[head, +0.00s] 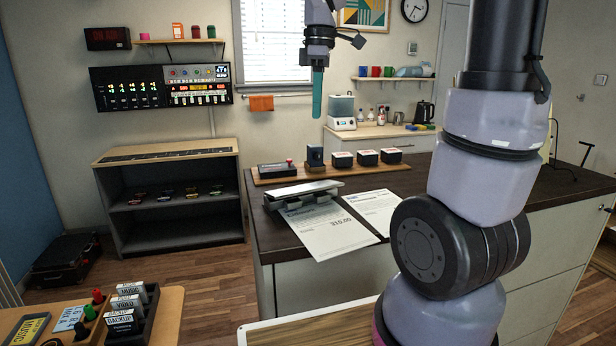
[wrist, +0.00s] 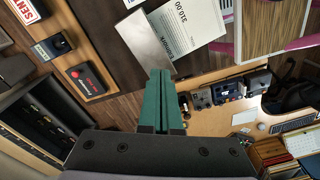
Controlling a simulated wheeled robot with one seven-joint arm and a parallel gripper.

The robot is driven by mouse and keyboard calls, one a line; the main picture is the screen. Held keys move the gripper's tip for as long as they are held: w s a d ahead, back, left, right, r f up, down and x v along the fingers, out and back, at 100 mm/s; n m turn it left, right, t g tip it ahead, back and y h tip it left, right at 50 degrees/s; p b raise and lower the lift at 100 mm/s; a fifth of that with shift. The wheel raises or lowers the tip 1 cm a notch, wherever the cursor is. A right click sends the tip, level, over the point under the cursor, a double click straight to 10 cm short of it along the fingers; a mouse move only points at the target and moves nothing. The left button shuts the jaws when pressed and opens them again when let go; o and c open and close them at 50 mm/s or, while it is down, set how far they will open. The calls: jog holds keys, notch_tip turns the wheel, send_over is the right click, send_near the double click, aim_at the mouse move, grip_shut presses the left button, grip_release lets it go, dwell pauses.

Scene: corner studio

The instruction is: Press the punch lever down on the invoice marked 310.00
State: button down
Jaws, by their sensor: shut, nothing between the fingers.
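The hole punch stands on the dark counter in the head view, with a flat silver lever (head: 304,188) on top that looks raised at a slight slope. The invoice marked 310.00 (head: 330,236) lies in front of it, its far edge at the punch; whether it is fully in the slot is hidden. My gripper (head: 317,115) points down above and behind the punch, its teal fingers shut and empty, apart from the lever. In the wrist view the fingers (wrist: 159,74) show near the silver lever (wrist: 140,38), with the invoice (wrist: 183,42) beside it.
A second invoice (head: 376,209) lies to the right of the first. The counter to the right is partly hidden by my arm.

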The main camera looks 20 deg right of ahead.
aim_at(309, 189)
jog(key=w+a+f+n+g+h, duration=0.1)
jog(key=w+a+f+n+g, duration=0.1)
jog(key=w+n, duration=0.3)
jog(key=shift+f+n+g, duration=0.4)
jog(key=shift+f+n, duration=0.35)
jog(key=shift+n, duration=0.15)
jog(key=shift+a, duration=0.1)
jog(key=x, duration=1.4)
